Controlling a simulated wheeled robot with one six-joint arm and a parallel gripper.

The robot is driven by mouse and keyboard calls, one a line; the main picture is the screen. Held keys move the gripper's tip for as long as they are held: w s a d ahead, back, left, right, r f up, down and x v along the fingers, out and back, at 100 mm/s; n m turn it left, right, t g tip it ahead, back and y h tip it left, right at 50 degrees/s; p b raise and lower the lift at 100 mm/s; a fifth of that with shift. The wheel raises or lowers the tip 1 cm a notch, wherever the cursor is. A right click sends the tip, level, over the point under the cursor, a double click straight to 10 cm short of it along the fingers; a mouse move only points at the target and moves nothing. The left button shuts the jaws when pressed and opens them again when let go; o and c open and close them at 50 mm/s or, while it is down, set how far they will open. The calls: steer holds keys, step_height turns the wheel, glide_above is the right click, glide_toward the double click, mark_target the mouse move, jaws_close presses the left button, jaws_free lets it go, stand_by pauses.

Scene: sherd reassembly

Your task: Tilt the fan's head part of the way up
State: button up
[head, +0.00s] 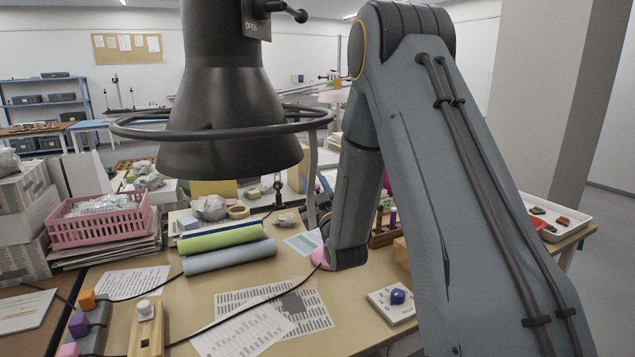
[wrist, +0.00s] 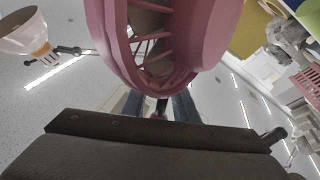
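The pink fan (wrist: 160,45) fills the top middle of the wrist view, with its round rim and ribbed guard close to the camera. In the head view only a small pink patch (head: 320,257), probably part of the fan, shows beside the end of my arm; the rest is hidden behind the arm. My gripper (wrist: 160,108) shows in the wrist view just below the fan's rim, its two bluish fingers apart. A narrow dark piece shows between them; I cannot tell whether they touch it. The gripper is hidden in the head view.
A black extraction hood (head: 230,130) with a ring hangs in the foreground. Green and grey rolls (head: 228,255), printed sheets (head: 270,315), a pink basket (head: 100,222) and a white block with a blue knob (head: 392,303) lie on the table. A black cable crosses it.

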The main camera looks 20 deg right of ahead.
steer(key=shift+s+f, duration=0.15)
steer(key=shift+s, duration=0.1)
steer(key=b+v, duration=0.1)
steer(key=v, duration=0.6)
steer(key=shift+s, duration=0.15)
